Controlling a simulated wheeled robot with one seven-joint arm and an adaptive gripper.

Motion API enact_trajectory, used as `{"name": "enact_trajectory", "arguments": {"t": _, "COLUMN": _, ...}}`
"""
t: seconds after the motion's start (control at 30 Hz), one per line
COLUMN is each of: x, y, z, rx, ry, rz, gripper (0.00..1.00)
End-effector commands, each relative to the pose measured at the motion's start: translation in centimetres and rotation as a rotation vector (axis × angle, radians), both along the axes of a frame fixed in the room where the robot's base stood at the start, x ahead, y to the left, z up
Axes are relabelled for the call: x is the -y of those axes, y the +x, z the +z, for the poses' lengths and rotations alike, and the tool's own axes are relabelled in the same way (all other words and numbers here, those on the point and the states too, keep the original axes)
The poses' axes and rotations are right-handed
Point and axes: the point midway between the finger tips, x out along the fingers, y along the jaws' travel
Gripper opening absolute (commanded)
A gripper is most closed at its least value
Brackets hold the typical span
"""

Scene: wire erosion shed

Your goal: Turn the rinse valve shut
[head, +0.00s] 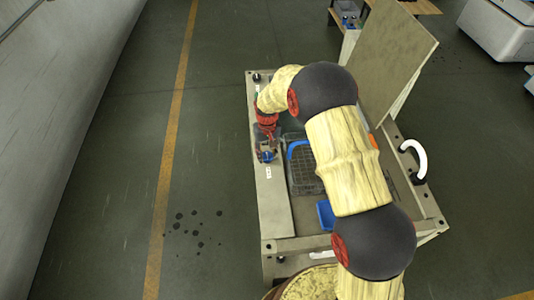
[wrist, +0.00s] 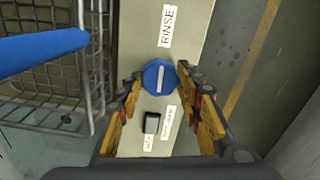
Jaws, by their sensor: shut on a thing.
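The rinse valve is a blue knob (wrist: 159,78) with a pale bar across its face, on a light panel strip beside a "RINSE" label (wrist: 167,26). In the wrist view the bar runs nearly up and down the picture, towards the label. My gripper (wrist: 161,84) has one yellow-and-black finger on each side of the knob and is shut on it. In the head view the knob (head: 267,156) shows small and blue on the bench's left strip, just below my gripper, whose fingers are hard to make out there.
A small dark switch (wrist: 152,122) with two labels sits near the knob. A wire basket (head: 303,178) with a blue handle (wrist: 40,50) stands beside the strip. An upright panel (head: 398,62) and a white curved handle (head: 416,158) are on the bench's right.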

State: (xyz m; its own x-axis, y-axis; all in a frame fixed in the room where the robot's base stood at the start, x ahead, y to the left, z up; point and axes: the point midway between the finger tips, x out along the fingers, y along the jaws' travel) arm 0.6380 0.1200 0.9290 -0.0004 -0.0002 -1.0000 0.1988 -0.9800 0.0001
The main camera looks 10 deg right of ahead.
Motion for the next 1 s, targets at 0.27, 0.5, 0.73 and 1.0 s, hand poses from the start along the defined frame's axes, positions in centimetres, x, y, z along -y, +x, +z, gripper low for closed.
{"name": "enact_trajectory", "arguments": {"t": 0.27, "x": -0.03, "y": 0.08, "z": 0.05, "rx": 0.002, "ry": 0.0, "rz": -0.052, "gripper": 0.1}}
{"name": "enact_trajectory", "arguments": {"t": 0.5, "x": -0.03, "y": 0.09, "z": 0.06, "rx": 0.002, "ry": 0.0, "rz": -0.057, "gripper": 0.1}}
{"name": "enact_trajectory", "arguments": {"t": 0.73, "x": -0.03, "y": 0.09, "z": 0.06, "rx": 0.002, "ry": 0.0, "rz": -0.056, "gripper": 0.39}}
{"name": "enact_trajectory", "arguments": {"t": 1.0, "x": -0.01, "y": 0.04, "z": 0.03, "rx": 0.001, "ry": 0.0, "rz": -0.055, "gripper": 0.54}}
